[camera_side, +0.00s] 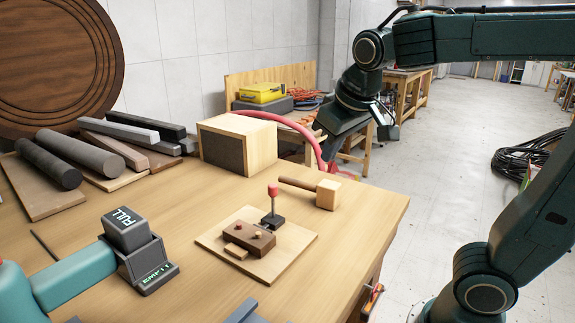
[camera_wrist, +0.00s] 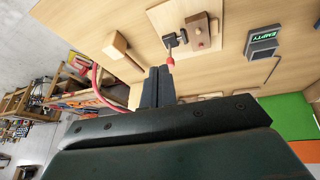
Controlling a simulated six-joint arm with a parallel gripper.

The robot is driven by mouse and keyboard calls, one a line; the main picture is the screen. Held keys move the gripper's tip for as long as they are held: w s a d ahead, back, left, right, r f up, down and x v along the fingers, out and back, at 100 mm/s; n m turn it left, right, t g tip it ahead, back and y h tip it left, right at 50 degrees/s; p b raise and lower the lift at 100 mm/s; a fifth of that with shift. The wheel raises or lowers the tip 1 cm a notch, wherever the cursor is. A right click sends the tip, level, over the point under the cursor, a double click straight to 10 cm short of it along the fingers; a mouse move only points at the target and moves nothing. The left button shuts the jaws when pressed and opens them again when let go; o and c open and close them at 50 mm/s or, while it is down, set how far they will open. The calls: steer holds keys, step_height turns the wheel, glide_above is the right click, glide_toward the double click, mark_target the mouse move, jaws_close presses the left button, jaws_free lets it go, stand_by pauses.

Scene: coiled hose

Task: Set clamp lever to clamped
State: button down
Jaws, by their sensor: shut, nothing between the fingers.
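The clamp lever (camera_side: 272,190) has a red knob on a thin grey rod and stands about upright from a small dark base (camera_side: 272,221). The base sits on a pale wooden board (camera_side: 295,246), beside a brown block (camera_side: 249,238). The lever's red knob (camera_wrist: 170,61) also shows in the wrist view, just beyond my fingertips. My gripper (camera_side: 329,155) is shut and empty, up and to the right of the lever in the side view. In the wrist view my fingers (camera_wrist: 158,72) lie together, and the gap to the knob is hard to judge.
A wooden mallet (camera_side: 328,194) lies right of the lever. A wooden box (camera_side: 237,143) and a red hose (camera_side: 303,128) stand behind. A dark device (camera_side: 140,259) is at the left front. The table's right edge is near the mallet.

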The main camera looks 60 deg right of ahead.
steer(key=w+a+m+g+h, duration=0.1)
steer(key=w+a+m+h, duration=0.15)
steer(key=w, duration=0.95)
steer(key=w+a+f+m+g+h, duration=0.2)
steer(key=w+a+f, duration=0.4)
steer(key=w, duration=0.1)
steer(key=shift+f, duration=0.25)
steer(key=shift+w, duration=0.1)
steer(key=shift+d+f, duration=0.1)
steer(key=shift+d, duration=0.05)
glide_toward(273, 202)
steer(key=w+f, duration=0.1)
steer(key=w, duration=0.1)
steer(key=w+a+f, duration=0.1)
steer(key=w, duration=0.1)
steer(key=shift+w+a+f, duration=0.1)
steer(key=shift+a+f, duration=0.1)
steer(key=shift+a, duration=0.05)
steer(key=shift+s+d+f, duration=0.1)
steer(key=shift+s+d, duration=0.2)
steer(key=shift+d, duration=0.3)
steer(key=shift+s+d+f, duration=0.1)
steer(key=shift+s+d, duration=0.15)
steer(key=shift+d, duration=0.35)
steer(key=shift+s+d, duration=0.3)
steer(key=shift+d, duration=0.3)
